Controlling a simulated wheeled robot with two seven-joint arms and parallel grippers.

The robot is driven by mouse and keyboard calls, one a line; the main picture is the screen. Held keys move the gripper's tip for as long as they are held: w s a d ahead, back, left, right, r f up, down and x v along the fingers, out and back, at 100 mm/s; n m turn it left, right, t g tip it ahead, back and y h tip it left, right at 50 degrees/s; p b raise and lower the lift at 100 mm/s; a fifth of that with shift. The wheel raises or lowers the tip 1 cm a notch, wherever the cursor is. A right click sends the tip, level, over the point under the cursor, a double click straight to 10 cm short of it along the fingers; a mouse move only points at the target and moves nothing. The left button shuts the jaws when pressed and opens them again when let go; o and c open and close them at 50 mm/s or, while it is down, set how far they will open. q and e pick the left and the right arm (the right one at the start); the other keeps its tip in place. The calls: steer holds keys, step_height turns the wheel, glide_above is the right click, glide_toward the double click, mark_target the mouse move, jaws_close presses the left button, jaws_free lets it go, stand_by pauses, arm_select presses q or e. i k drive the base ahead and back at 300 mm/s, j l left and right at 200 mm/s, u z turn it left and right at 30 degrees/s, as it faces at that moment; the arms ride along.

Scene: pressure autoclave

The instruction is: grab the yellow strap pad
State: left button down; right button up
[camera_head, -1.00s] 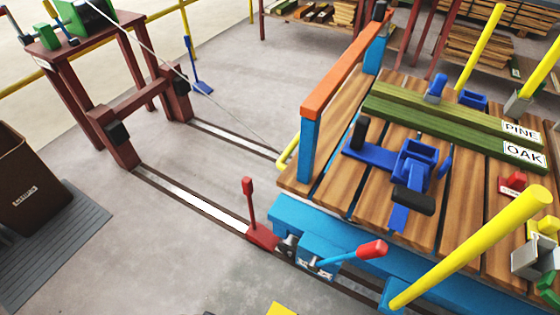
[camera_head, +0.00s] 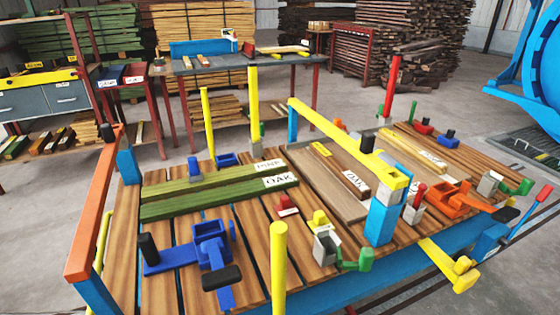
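Several yellow parts are on the slatted wooden cart deck (camera_head: 255,230), and I cannot tell for sure which is the strap pad. A small yellow block (camera_head: 320,218) sits by a grey metal bracket (camera_head: 326,246) with a green handle (camera_head: 358,262) near the front middle. A short yellow piece (camera_head: 320,149) lies on the boards farther back, and a long flat yellow strip (camera_head: 427,160) lies at the right. A yellow bar with a round knob (camera_head: 450,265) sticks out over the front right edge. Neither of my grippers shows.
Yellow posts (camera_head: 279,268) and a blue-and-yellow frame (camera_head: 385,205) rise from the deck. A blue clamp (camera_head: 210,245) and an orange clamp (camera_head: 447,196) stand on it, with green boards labelled PINE and OAK (camera_head: 230,196). Work tables (camera_head: 250,64) and lumber stacks are behind.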

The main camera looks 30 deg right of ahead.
mark_target(321, 222)
steer(key=z, duration=1.35)
